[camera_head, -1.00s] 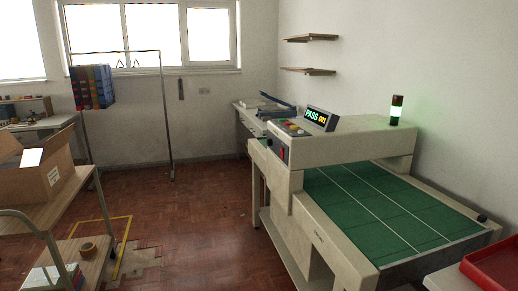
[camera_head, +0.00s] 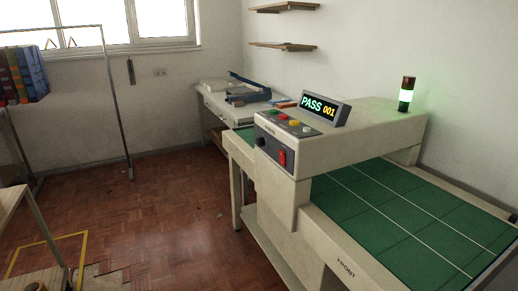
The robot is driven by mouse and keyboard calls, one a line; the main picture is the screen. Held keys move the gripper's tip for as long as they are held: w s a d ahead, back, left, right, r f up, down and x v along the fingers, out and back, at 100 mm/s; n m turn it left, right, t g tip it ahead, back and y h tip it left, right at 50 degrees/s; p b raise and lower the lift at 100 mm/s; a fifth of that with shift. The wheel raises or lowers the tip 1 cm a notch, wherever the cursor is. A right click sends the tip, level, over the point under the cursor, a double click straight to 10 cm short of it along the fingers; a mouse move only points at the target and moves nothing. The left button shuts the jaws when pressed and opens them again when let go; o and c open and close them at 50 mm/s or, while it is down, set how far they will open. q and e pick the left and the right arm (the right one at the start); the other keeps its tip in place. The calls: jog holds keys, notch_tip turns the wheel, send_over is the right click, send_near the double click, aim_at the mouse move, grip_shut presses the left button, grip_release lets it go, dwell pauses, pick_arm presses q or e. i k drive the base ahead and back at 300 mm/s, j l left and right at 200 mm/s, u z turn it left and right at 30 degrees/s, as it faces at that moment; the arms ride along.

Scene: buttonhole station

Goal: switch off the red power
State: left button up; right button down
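The red power switch (camera_head: 282,158) is on the front end face of the cream machine (camera_head: 345,146), to the right of a dark round knob (camera_head: 261,142). Its on or off position is too small to tell. Above it, the sloped top panel holds several coloured buttons (camera_head: 294,123). Neither of my grippers shows in this view.
The green belt table (camera_head: 400,205) runs through the machine, with "FRONT" marked on its near edge. A wooden trolley (camera_head: 38,280) is at the lower left. A garment rail (camera_head: 118,100) stands behind it. Brick-coloured floor (camera_head: 175,220) lies open between them.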

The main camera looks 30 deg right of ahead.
aim_at(283, 154)
jog(key=i+z, duration=0.2)
jog(key=i, duration=0.35)
jog(key=i+j+z, duration=0.2)
jog(key=i, duration=0.3)
jog(key=i+j+z, duration=0.15)
jog(key=i+z, duration=0.25)
jog(key=i+j+z, duration=0.2)
jog(key=z, duration=0.15)
jog(key=i+j+z, duration=0.25)
jog(key=z, duration=0.15)
jog(key=i+j+z, duration=0.2)
jog(key=j+z, duration=0.2)
jog(key=i+j+z, duration=0.1)
jog(key=j+z, duration=0.4)
jog(key=j, duration=0.2)
jog(key=i+j+z, duration=0.15)
jog(key=j, duration=0.25)
jog(key=j+z, duration=0.15)
jog(key=j, duration=0.25)
